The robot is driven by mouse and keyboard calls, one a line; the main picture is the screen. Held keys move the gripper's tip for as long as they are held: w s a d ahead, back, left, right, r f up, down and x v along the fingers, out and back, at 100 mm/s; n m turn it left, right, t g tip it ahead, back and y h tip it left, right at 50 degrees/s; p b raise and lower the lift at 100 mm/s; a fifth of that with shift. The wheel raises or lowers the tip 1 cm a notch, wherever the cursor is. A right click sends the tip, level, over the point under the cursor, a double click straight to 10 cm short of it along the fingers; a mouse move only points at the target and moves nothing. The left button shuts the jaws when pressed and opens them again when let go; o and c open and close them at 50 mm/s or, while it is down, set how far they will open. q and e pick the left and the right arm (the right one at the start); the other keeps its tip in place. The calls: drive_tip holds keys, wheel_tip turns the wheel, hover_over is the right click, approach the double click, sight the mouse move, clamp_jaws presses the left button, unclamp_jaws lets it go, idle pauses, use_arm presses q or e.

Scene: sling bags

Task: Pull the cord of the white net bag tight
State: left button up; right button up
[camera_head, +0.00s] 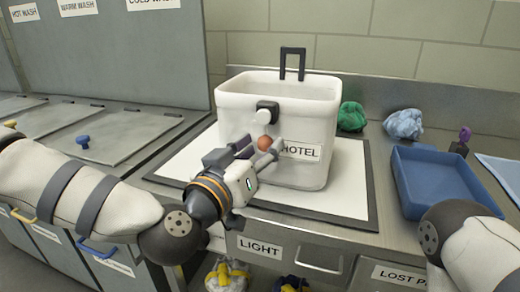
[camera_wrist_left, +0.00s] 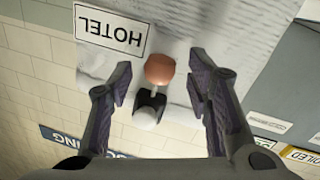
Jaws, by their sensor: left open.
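The white bag (camera_head: 235,100) stands upright like a square tub on a white mat, with a HOTEL label (camera_head: 300,152) on its front. A black fitting with a pale round button (camera_head: 266,112) sits on the front near the rim. A reddish-brown ball (camera_head: 264,144) hangs just below it. My left gripper (camera_head: 258,150) is open in front of the bag. In the left wrist view the ball (camera_wrist_left: 160,69) lies between the open fingers (camera_wrist_left: 158,84), with gaps on both sides. The cord itself is hardly visible. My right arm enters at lower right; its gripper is out of frame.
A blue tray (camera_head: 440,180) lies on the counter at right. Green cloth (camera_head: 351,117) and light-blue cloth (camera_head: 404,124) lie behind it. A black handle (camera_head: 293,64) rises at the bag's back.

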use_arm(q)
drive_tip(key=shift+w+d, duration=0.1)
drive_tip(key=shift+w, duration=0.05)
clamp_jaws()
wheel_tip(320, 180, down, 7)
drive_tip(key=shift+b, duration=0.65)
use_arm(e)
drive_tip(key=shift+s+f+g, duration=0.3)
drive_tip(key=shift+s+f, duration=0.4)
drive_tip(key=shift+f, duration=0.05)
use_arm(q)
unclamp_jaws()
drive_tip(key=shift+r, duration=0.1)
